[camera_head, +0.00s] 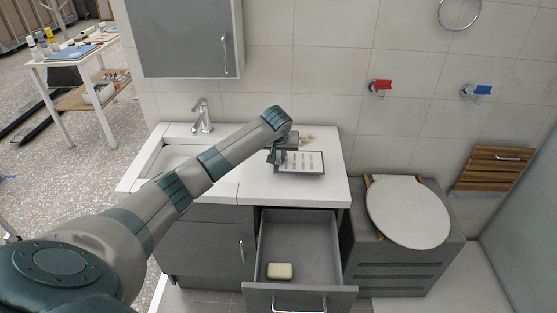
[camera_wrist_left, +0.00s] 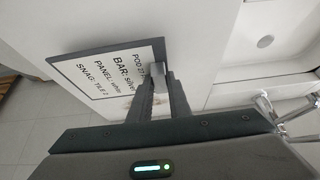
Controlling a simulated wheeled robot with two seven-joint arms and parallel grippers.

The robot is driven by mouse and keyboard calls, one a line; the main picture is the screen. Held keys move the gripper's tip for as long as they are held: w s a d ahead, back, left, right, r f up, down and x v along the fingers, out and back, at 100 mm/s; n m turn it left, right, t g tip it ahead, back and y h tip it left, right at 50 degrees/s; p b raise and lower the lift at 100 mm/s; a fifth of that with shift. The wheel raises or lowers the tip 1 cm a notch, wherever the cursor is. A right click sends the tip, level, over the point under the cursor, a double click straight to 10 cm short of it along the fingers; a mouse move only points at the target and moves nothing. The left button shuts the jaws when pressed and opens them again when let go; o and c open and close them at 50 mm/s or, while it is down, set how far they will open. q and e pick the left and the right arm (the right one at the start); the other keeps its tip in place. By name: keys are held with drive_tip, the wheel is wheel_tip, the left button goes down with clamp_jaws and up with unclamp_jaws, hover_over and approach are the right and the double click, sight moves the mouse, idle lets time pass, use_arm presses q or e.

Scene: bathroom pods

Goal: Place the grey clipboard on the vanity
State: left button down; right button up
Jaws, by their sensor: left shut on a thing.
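The grey clipboard (camera_head: 313,162), a dark board with a white printed sheet, is over the right part of the white vanity top (camera_head: 255,190). My left gripper (camera_head: 278,157) is shut on its edge, reaching in from the left. In the left wrist view the fingers (camera_wrist_left: 162,78) grip the edge of the clipboard (camera_wrist_left: 105,72), and its printed text shows. The white vanity surface (camera_wrist_left: 205,50) lies behind it. I cannot tell whether the clipboard touches the top. My right gripper is not in view.
A tap (camera_head: 202,115) and basin (camera_head: 172,155) are at the vanity's left. Below, an open drawer (camera_head: 300,240) holds a soap-like bar (camera_head: 279,271). A wall cabinet (camera_head: 185,38) hangs above. A toilet (camera_head: 408,211) stands to the right. Small brownish bits (camera_head: 307,140) lie behind the clipboard.

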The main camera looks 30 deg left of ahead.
use_arm(q)
wheel_tip(320, 180, down, 3)
drive_tip(key=shift+r+p, duration=0.1)
drive_tip(key=shift+p, duration=0.5)
drive_tip(key=shift+f, duration=0.3)
drive_tip(key=shift+f, duration=0.2)
drive_tip(key=c, duration=1.7)
unclamp_jaws()
drive_tip(key=shift+o, duration=0.2)
drive_tip(key=shift+r, duration=0.15)
drive_tip(key=shift+s+d+r, duration=0.15)
drive_tip(key=shift+s+r, duration=0.05)
drive_tip(key=shift+r, duration=0.15)
drive_tip(key=b+v, duration=0.2)
drive_tip(key=v, duration=0.9)
drive_tip(key=shift+d+r, duration=0.1)
drive_tip(key=shift+r, duration=0.05)
